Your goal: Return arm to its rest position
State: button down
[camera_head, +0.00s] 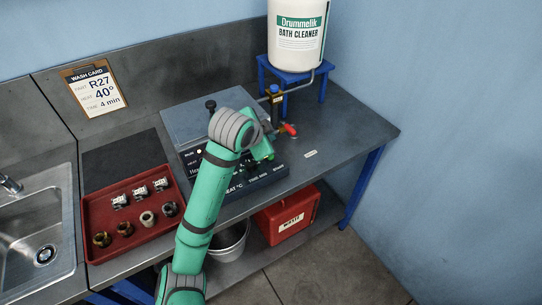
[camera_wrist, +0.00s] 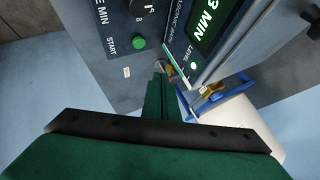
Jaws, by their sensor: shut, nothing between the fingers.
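My arm reaches up from the bottom of the head view and bends over the front of the ultrasonic bath (camera_head: 188,122). My gripper (camera_head: 266,166) is mostly hidden behind my own wrist there, close to the bath's control panel. In the wrist view my gripper (camera_wrist: 163,84) is shut, with its green fingers together and nothing between them. The bath's panel fills the top of that view, with a green START button (camera_wrist: 138,43) and a lit display (camera_wrist: 207,22) reading MIN after a partly cut digit.
A red tray (camera_head: 98,246) with several small parts lies left of the bath, beside the sink (camera_head: 62,215). A Drummelik container (camera_head: 297,35) stands on a blue stand (camera_head: 292,73) behind. A red-handled valve (camera_head: 289,129) is near my gripper. A red waste box (camera_head: 287,219) sits below.

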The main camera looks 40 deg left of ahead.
dwell(0.4)
jog(key=w+d+f+n+t+h, duration=0.1)
jog(key=w+d+f+n+t, duration=0.3)
jog(key=d, duration=0.8)
jog(key=w+d+f+n+t+h, duration=0.1)
jog(key=d+f+h, duration=0.1)
jog(key=d+f, duration=0.75)
jog(key=s+d+f+n+t+y, duration=0.1)
jog(key=s+d+f+n, duration=0.3)
jog(key=d, duration=0.5)
jog(key=s+d+f+y, duration=0.1)
jog(key=s+d+f, duration=0.2)
jog(key=s, duration=0.6)
jog(key=s+d+f+y, duration=0.15)
jog(key=s+d, duration=0.25)
jog(key=s, duration=0.6)
jog(key=s+r+m+h, duration=0.1)
jog(key=s, duration=0.8)
jog(key=s+r+m+h, duration=0.1)
jog(key=s+r, duration=0.1)
jog(key=s, duration=0.7)
jog(key=shift+a+r+m, duration=0.2)
jog(key=shift+r+m, duration=0.05)
jog(key=shift+m, duration=0.05)
